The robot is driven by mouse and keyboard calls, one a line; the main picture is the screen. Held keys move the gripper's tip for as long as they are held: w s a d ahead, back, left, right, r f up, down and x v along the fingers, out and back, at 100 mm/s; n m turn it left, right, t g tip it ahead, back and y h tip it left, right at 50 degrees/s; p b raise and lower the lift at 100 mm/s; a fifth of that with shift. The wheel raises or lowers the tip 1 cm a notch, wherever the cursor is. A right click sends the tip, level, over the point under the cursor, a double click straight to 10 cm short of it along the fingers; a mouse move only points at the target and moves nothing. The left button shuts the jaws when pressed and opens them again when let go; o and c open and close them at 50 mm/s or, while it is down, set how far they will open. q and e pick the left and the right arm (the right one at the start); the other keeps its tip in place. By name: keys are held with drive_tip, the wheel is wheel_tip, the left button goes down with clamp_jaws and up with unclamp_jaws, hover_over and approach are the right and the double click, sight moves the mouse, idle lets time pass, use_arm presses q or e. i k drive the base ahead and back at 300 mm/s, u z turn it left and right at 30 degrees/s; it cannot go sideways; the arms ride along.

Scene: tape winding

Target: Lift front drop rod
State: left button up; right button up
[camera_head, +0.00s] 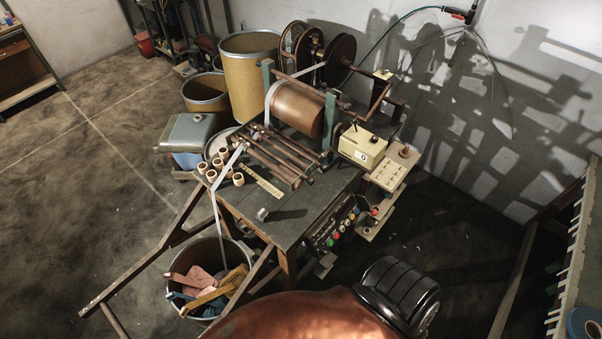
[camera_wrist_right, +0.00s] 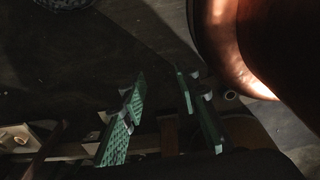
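The winding machine stands on a dark table in the head view, with a wide brown drum (camera_head: 297,108) between green uprights. Several parallel brown rods (camera_head: 283,157) run along its front, below the drum. I cannot tell which of them is the front drop rod. A pale tape (camera_head: 222,200) runs from the machine down over the table's left edge. My right gripper (camera_wrist_right: 160,80) shows in the right wrist view with its two green fingers apart and nothing between them. It is outside the head view. My left gripper is in neither view.
Small tan rolls (camera_head: 212,175) and a ruler (camera_head: 262,182) lie on the table's left part. A cream control box (camera_head: 362,147) stands right of the drum. A bin of rags (camera_head: 205,285) is below the front edge. Yellow drums (camera_head: 250,75) stand behind.

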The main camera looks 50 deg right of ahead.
sight(310, 181)
drive_tip(key=u, duration=1.55)
drive_tip(key=k, duration=0.75)
drive_tip(key=z, duration=1.55)
